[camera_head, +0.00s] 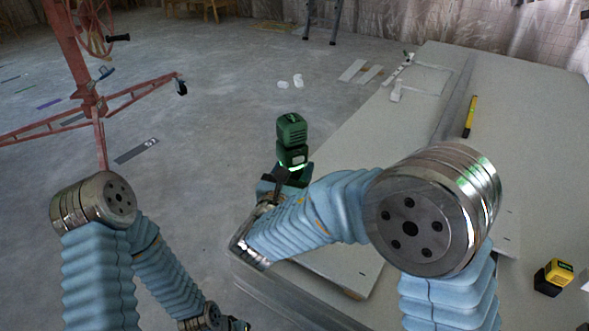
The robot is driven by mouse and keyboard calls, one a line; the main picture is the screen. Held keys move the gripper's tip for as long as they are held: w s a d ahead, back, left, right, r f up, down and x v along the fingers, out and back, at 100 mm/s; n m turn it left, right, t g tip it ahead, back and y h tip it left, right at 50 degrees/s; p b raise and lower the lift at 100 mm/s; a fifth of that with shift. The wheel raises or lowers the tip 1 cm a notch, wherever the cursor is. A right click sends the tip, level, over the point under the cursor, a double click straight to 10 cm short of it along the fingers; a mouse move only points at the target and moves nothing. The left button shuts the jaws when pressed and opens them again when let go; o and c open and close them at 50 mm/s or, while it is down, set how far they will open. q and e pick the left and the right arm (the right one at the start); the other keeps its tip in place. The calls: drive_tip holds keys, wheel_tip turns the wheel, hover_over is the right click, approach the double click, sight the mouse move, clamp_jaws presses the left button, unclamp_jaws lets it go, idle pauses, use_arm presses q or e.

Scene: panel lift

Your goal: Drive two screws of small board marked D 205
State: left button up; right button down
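A green power screwdriver (292,133) stands upright at the end of my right arm, beyond the left edge of the big board stack. A light glows low on its body. My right gripper (284,178) is dark, sits at its lower part and appears shut on it; the fingers are partly hidden. A smaller pale board (345,268) lies on the stack under my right forearm, partly covered by it. I can read no D 205 mark and make out no screws.
The large pale board stack (400,130) fills the right side. On it lie a yellow level (470,117), a yellow tape measure (553,277) and a white frame-like item (398,90). A red panel lift (90,95) stands at left; the concrete floor between is mostly clear.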

drive_tip(key=shift+f+b, duration=0.3)
drive_tip(key=shift+f, duration=0.15)
idle(1.7)
drive_tip(key=shift+r, duration=0.1)
idle(0.6)
drive_tip(key=shift+r+p, duration=1.7)
drive_tip(key=shift+r, duration=0.6)
